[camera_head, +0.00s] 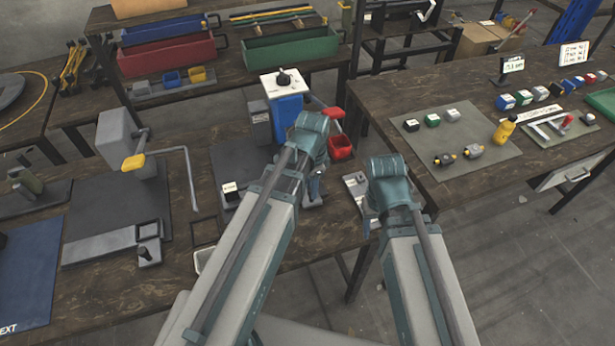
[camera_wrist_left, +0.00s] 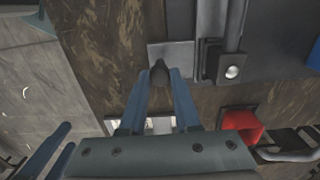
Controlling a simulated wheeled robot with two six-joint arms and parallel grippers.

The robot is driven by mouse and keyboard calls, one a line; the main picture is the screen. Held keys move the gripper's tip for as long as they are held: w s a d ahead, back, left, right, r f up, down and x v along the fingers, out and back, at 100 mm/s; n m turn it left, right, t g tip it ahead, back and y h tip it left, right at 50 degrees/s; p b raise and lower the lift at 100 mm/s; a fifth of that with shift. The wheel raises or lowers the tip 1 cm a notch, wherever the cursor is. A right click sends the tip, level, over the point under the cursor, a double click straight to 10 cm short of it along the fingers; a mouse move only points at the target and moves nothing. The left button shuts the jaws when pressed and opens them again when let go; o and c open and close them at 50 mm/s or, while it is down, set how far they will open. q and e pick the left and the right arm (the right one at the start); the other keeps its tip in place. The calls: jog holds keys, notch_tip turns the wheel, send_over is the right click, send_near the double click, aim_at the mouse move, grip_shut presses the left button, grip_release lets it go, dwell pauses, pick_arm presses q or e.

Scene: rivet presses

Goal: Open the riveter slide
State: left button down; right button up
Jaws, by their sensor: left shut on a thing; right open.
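The riveter is the blue press (camera_head: 287,112) with a white top and a red-ended lever, standing on the near bench. My left gripper (camera_head: 314,190) is low beside its front, partly hidden by my own wrist. In the left wrist view, the two blue fingers (camera_wrist_left: 160,88) are shut on a small dark knob (camera_wrist_left: 159,72). The knob stands at the end of a flat metal slide (camera_wrist_left: 172,54) near the press's dark base. My right gripper (camera_head: 364,212) points down by the bench's right edge. It is open and appears empty; its fingertips are partly hidden.
A red bin (camera_head: 341,147) is close to the right of the press. A second press with a yellow handle (camera_head: 133,162) stands to the left on the bench (camera_head: 290,245). Another table (camera_head: 450,190) with small parts is to the right, with a floor gap between.

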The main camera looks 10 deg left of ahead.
pick_arm(q)
jog(key=shift+s+d, duration=0.5)
jog(key=shift+s, duration=0.25)
jog(key=shift+w+a, duration=0.1)
jog(key=shift+w, duration=0.05)
pick_arm(e)
jog(key=shift+s+d, duration=0.2)
jog(key=shift+s, duration=0.15)
pick_arm(q)
jog(key=c, duration=0.6)
grip_release()
notch_tip(320, 180, up, 14)
jog(key=p, duration=1.3)
jog(key=shift+f+p, duration=0.1)
jog(key=shift+p, duration=0.3)
pick_arm(e)
notch_tip(320, 180, up, 14)
jog(key=shift+f, duration=0.1)
